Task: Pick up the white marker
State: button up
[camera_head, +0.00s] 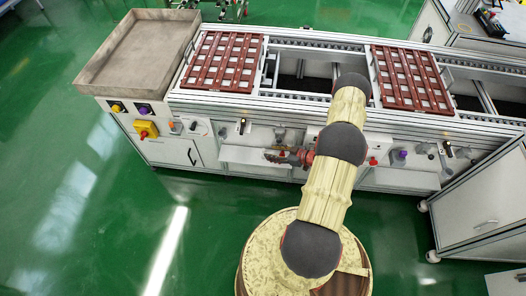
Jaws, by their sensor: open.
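My arm rises from my round base and bends over the front of the conveyor. My gripper (276,156) is a small reddish-brown shape left of the arm, beside the front shelf of the conveyor. It is open, and I see nothing held in it. Its fingers are too small to show detail. I cannot pick out the white marker for certain. Several small items stand along the front ledge, too small to identify, and my arm hides part of that ledge.
The conveyor bears a left red-brown grid tray (222,34) and a right one (410,77). A grey open bin (90,80) sits at the left end. A grey cabinet (484,208) stands at the right. The green floor (120,235) is clear at front left.

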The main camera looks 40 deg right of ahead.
aim_at(263, 149)
jog(key=b+x, duration=0.2)
jog(key=x, duration=0.4)
jog(key=shift+w, duration=0.3)
jog(key=shift+c, duration=0.8)
grip_shut()
